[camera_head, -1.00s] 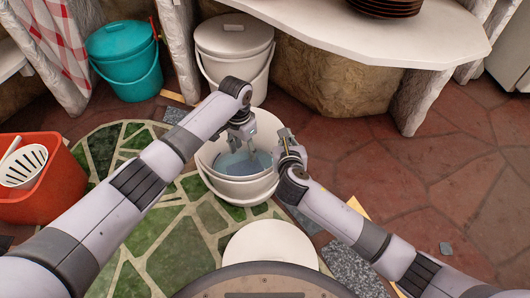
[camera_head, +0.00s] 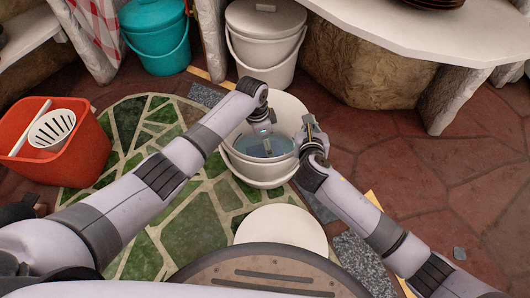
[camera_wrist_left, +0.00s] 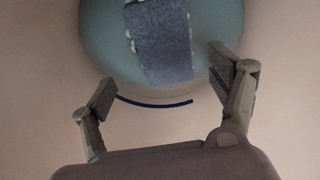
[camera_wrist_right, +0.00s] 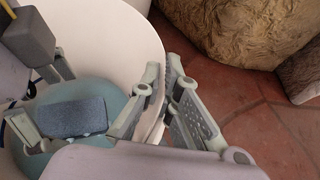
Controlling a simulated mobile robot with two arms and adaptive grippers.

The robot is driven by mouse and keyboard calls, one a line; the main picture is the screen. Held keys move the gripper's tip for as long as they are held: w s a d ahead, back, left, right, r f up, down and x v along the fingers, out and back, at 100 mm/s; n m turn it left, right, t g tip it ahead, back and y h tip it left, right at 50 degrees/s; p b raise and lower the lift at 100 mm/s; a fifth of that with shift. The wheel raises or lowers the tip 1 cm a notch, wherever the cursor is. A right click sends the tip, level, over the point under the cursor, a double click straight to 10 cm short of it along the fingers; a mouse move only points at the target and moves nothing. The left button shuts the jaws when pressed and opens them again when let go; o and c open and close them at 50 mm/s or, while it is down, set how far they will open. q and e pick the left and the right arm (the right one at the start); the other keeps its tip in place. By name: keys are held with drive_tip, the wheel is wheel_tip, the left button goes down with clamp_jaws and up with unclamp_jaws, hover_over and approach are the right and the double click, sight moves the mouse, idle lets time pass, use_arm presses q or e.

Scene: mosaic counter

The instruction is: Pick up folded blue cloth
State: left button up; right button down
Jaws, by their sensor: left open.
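The folded blue cloth (camera_wrist_left: 160,40) lies in bluish water inside a white bucket (camera_head: 240,172). White foam sits along its edges. It also shows in the right wrist view (camera_wrist_right: 72,118) as a blue-grey block, and in the head view it is small and partly hidden. My left gripper (camera_head: 267,143) reaches down into the bucket over the cloth. In the left wrist view (camera_wrist_left: 165,75) its fingers are spread wide, empty, with the cloth ahead between them. My right gripper (camera_wrist_right: 160,78) has one finger inside and one outside the bucket wall, shut on the rim.
An orange-red bucket (camera_head: 85,150) with a white strainer stands at left. A teal lidded bucket (camera_head: 155,40) and a white lidded bucket (camera_head: 265,45) stand behind. A white counter (camera_head: 420,42) overhangs at back right. A white round lid (camera_head: 280,230) lies in front. The right floor is mostly clear.

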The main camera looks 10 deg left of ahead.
sight(264, 151)
use_arm(q)
drive_tip(key=shift+w+a+f, duration=0.1)
drive_tip(key=shift+w+f, duration=0.05)
drive_tip(key=shift+f, duration=1.15)
drive_tip(key=shift+w+f, duration=0.15)
drive_tip(key=shift+f, duration=1.1)
use_arm(e)
drive_tip(key=shift+f, duration=0.1)
use_arm(q)
drive_tip(key=shift+c, duration=0.6)
drive_tip(key=c, duration=1.1)
drive_tip(key=shift+r, duration=0.15)
